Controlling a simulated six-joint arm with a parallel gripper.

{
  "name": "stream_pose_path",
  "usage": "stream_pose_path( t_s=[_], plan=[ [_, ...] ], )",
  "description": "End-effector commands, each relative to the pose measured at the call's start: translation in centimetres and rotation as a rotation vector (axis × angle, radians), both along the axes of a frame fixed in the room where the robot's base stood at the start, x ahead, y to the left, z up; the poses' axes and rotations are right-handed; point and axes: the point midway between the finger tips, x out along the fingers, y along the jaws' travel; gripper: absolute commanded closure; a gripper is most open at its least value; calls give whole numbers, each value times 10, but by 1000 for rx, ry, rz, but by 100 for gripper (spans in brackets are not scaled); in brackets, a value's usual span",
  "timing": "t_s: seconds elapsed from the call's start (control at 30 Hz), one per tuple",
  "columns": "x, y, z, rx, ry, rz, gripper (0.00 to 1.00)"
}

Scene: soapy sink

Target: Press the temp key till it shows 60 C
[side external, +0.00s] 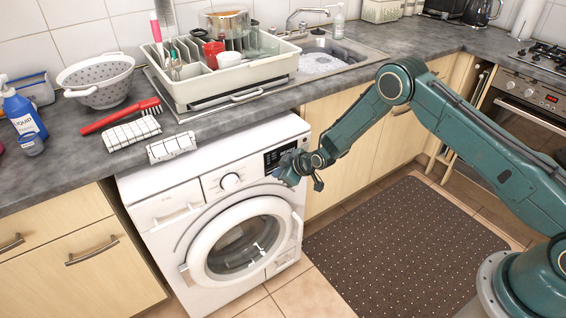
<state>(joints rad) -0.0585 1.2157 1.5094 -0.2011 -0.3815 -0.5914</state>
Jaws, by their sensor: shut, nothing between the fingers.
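A white washing machine (160,196) stands under the grey counter. Its round door (210,262) looks closed. A round dial (230,181) sits on its front panel. A dark control panel (275,156) lies to the right of the dial. My gripper (284,178) is shut and empty, in front of the lower right part of this panel. I cannot tell whether it touches the panel. The temp key and the shown temperature are too small to read, and my gripper hides part of the panel.
The counter above holds a dish rack (235,85), a colander (98,80), a red brush (120,115) and two checked cloths, one hanging over the edge (171,147). A soapy sink (322,62) is behind. A dark dotted mat (400,240) covers the floor. The space before the machine is free.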

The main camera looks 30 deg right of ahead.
Motion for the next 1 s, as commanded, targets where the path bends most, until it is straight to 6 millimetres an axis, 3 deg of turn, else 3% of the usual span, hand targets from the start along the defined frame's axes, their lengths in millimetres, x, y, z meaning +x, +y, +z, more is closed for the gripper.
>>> stream_pose_path(
  t_s=[1.0],
  plan=[
    [-16,0,1,1,-1,0,100]
  ],
)
